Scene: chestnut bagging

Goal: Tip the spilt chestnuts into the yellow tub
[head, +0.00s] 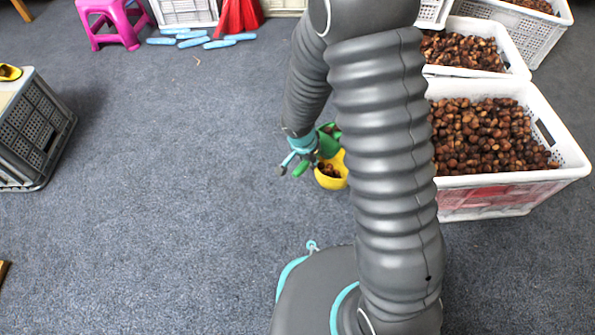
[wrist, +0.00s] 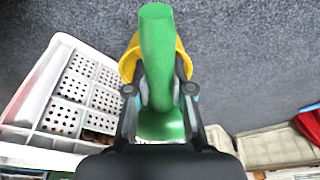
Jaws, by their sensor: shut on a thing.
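My gripper (head: 297,158) is shut on the handle of a green scoop (wrist: 158,60), with one finger on each side of it in the wrist view. In the head view the green scoop (head: 328,143) is just above and behind the yellow tub (head: 338,182), close to its rim; whether they touch I cannot tell. Brown chestnuts (head: 328,170) show inside the tub. The yellow tub (wrist: 129,65) is partly hidden behind the handle in the wrist view. What the scoop holds is hidden. I see no loose chestnuts on the floor.
A white crate (head: 561,167) full of chestnuts stands right of the tub, with more crates behind. My arm hides part of them. A grey crate (head: 32,135) is far left. Carpet between is clear.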

